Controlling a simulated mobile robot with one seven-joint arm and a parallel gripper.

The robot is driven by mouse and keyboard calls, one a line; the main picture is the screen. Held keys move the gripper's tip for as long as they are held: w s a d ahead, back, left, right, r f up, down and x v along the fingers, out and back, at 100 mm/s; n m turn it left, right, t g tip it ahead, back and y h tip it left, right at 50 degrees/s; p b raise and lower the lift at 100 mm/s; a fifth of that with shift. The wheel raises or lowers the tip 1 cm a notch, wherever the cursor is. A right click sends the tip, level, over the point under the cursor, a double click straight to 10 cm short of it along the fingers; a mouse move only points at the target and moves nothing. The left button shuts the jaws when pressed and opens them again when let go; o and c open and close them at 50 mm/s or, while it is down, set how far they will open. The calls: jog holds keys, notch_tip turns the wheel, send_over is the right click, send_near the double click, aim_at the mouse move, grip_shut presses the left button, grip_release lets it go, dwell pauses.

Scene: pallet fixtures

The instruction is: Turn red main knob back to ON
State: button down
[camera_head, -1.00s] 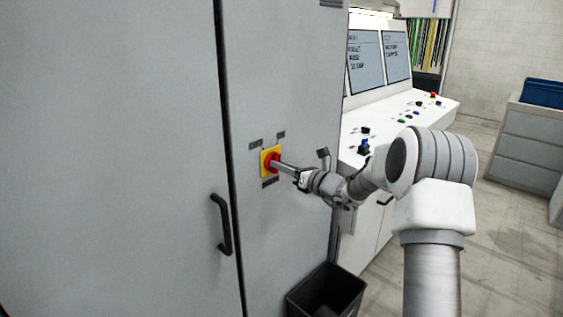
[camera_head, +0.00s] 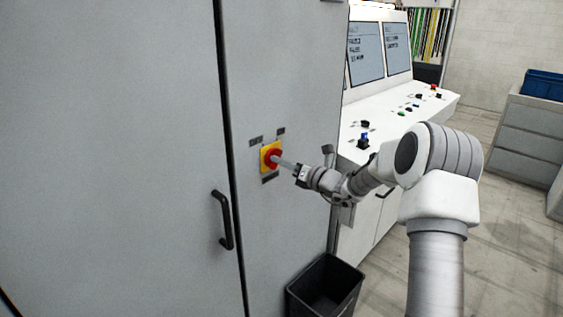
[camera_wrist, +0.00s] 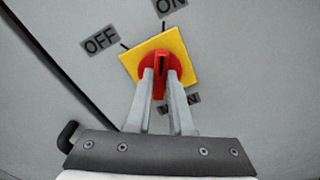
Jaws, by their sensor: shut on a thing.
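The red main knob (camera_head: 273,158) sits on a yellow square plate (camera_head: 265,168) on the grey cabinet front. In the wrist view the knob (camera_wrist: 160,88) shows between my fingers, and its dark pointer mark points up, roughly at the tick by the ON label (camera_wrist: 170,6). The OFF label (camera_wrist: 100,40) is to the left. The label below the plate (camera_wrist: 183,103) is partly hidden by a finger. My gripper (camera_wrist: 162,72) is shut on the knob's grip, with one finger on each side; in the head view (camera_head: 280,161) it reaches in from the right.
A black door handle (camera_head: 223,220) sticks out left of and below the knob. A dark open bin (camera_head: 326,287) stands on the floor below. A white control console (camera_head: 400,123) with buttons and screens stands behind my arm at the right.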

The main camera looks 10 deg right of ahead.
jog(key=c, duration=0.8)
grip_release()
jog(key=shift+s, duration=0.1)
jog(key=b+v, duration=0.2)
jog(key=v, duration=1.5)
jog(key=shift+d, duration=0.1)
